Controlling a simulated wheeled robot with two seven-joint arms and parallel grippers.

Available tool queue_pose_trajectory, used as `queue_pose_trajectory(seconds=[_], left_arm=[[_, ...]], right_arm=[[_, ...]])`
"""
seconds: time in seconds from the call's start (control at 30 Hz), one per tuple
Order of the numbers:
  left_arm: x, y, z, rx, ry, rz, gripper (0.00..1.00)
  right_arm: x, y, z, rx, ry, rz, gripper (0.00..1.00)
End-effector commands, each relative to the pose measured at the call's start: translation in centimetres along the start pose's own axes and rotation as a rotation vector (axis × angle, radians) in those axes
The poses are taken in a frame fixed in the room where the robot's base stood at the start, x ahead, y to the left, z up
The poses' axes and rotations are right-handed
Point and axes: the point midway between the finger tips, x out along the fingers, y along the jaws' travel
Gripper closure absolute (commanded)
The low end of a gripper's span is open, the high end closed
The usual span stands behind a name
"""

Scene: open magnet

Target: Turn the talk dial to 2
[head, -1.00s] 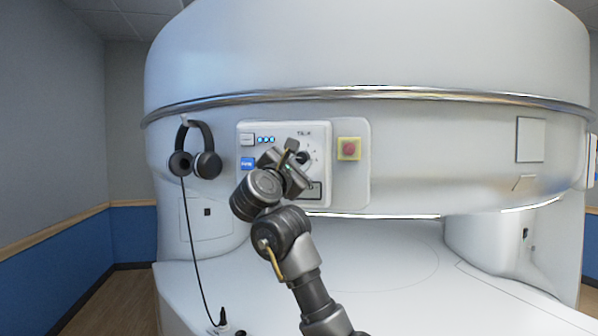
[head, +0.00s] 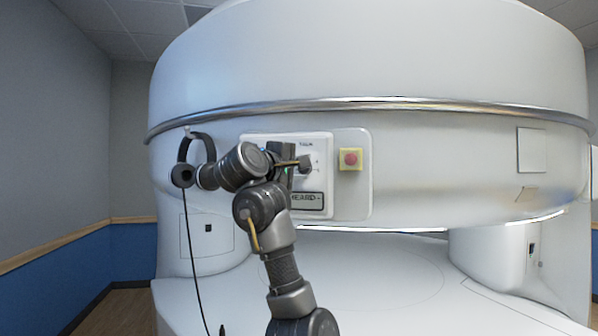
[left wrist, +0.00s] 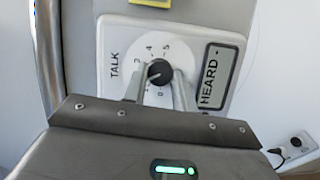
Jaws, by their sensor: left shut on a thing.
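The talk dial (left wrist: 160,72) is a round black knob on a white numbered plate (left wrist: 185,50) marked TALK; it also shows in the head view (head: 306,164). My left gripper (left wrist: 158,84) is shut on the dial, with one finger on either side. A pale mark on the knob seems to point toward the left finger, between the 3 and the 1. The finger covers the spot where the 2 would be, so the exact setting is hard to read. My right gripper is not in view.
A HEARD label (head: 306,199) sits below the dial. A red button on a yellow square (head: 350,159) is right of it. Headphones (head: 184,174) hang left of the panel, close behind my wrist, with a cord hanging down. The white bed (head: 400,285) lies below.

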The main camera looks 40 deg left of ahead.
Motion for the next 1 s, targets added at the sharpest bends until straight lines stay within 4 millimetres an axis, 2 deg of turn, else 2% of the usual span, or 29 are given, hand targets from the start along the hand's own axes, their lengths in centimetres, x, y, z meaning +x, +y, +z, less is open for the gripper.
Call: queue_pose_trajectory(seconds=[0.4,0.93,0.97,1.0], left_arm=[[0.05,0.05,0.02,0.154,-0.008,-0.063,0.96],[0.06,0.06,0.04,0.171,-0.008,-0.069,0.96],[0.06,0.06,0.04,0.171,-0.008,-0.069,0.69],[0.06,0.07,0.04,0.171,-0.008,-0.069,0.64]], right_arm=[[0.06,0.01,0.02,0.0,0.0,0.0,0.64],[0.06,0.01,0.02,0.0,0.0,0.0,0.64],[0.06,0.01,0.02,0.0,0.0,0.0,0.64],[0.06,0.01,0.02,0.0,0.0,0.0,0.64]])
